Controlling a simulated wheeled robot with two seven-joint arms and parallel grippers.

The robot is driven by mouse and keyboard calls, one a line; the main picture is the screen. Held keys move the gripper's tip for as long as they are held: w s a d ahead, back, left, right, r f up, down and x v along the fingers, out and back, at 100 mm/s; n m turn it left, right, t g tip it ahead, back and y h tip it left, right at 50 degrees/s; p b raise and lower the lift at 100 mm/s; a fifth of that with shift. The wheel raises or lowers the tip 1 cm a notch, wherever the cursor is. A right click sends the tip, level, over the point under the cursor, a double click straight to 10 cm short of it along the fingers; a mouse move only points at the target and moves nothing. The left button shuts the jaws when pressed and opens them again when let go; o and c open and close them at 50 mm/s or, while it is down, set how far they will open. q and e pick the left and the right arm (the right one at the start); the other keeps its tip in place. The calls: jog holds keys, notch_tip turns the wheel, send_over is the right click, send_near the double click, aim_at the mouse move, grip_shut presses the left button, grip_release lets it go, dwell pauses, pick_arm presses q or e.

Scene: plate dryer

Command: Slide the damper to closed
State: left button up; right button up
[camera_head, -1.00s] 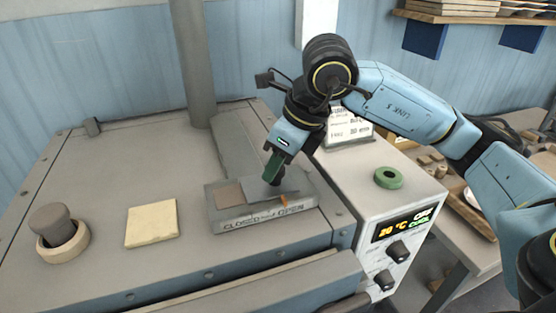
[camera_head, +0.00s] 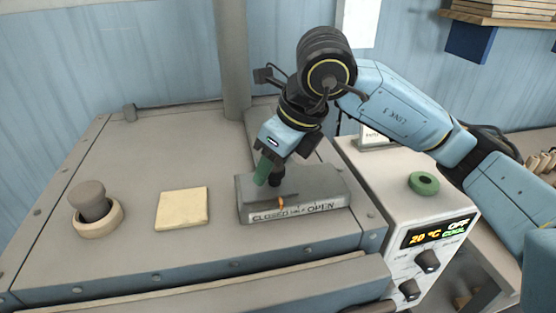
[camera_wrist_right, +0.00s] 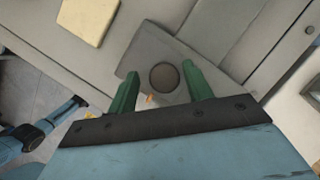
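The damper is a grey box (camera_head: 325,188) on the dryer's top, with CLOSED at the left and OPEN at the right of its front label (camera_head: 297,214). An orange pointer (camera_head: 281,203) stands above the right end of the word CLOSED. My right gripper (camera_head: 268,176) reaches down over the damper's left part. In the right wrist view the round dark knob (camera_wrist_right: 164,76) lies between my right gripper's green fingers (camera_wrist_right: 160,82). The fingers are apart, with gaps visible beside the knob.
A yellow pad (camera_head: 181,208) and a grey plug in a beige ring (camera_head: 96,212) are on the dryer's top at left. A pipe (camera_head: 232,60) rises behind. The control box (camera_head: 430,238) stands at right, with a green ring (camera_head: 423,183) on it.

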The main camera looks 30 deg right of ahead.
jog(key=shift+o, duration=0.2)
jog(key=shift+d+r, duration=0.1)
jog(key=shift+d, duration=0.05)
jog(key=v, duration=1.3)
jog(key=shift+r, duration=0.1)
